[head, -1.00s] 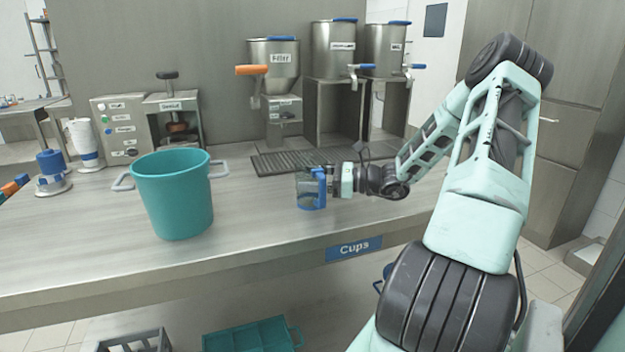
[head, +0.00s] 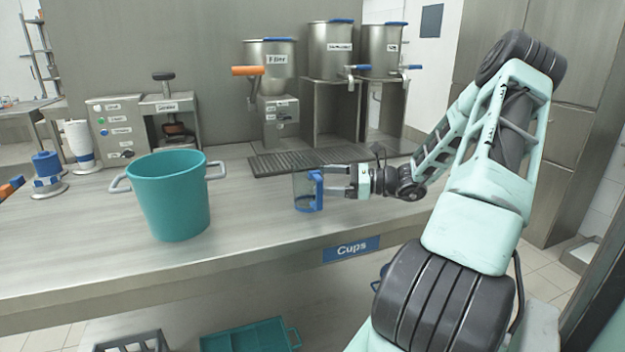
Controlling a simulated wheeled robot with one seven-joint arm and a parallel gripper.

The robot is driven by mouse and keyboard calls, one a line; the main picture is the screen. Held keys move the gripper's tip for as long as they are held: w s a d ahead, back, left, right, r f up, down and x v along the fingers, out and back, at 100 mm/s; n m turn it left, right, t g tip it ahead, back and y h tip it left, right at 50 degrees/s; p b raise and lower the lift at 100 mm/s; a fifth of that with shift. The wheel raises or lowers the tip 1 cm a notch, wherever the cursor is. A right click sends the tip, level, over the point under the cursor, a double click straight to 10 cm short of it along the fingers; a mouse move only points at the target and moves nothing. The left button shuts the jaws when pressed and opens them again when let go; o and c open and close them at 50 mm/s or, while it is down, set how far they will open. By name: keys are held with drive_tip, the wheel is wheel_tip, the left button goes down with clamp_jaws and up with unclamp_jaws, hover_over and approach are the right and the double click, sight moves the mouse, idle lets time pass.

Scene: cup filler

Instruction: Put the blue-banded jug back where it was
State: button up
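The blue-banded jug (head: 303,192) is clear with a blue handle and blue base band. It stands upright on the steel counter (head: 262,222), in front of the drip grate and above the "Cups" label. My gripper (head: 334,181) is just to the right of the jug, at its handle side. The fingers look spread apart, with a gap between them, and their tips are close to the handle. Whether the tips still touch the handle is too small to tell.
A teal bucket (head: 172,198) with grey handles stands to the left on the counter. A dark drip grate (head: 290,162) lies behind the jug, below steel dispensers with levers (head: 268,62). A "Cups" label (head: 351,249) marks the counter's front edge. The counter between bucket and jug is clear.

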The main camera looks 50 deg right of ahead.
drive_tip(key=v, duration=0.7)
drive_tip(key=shift+s+d, duration=0.1)
idle(0.5)
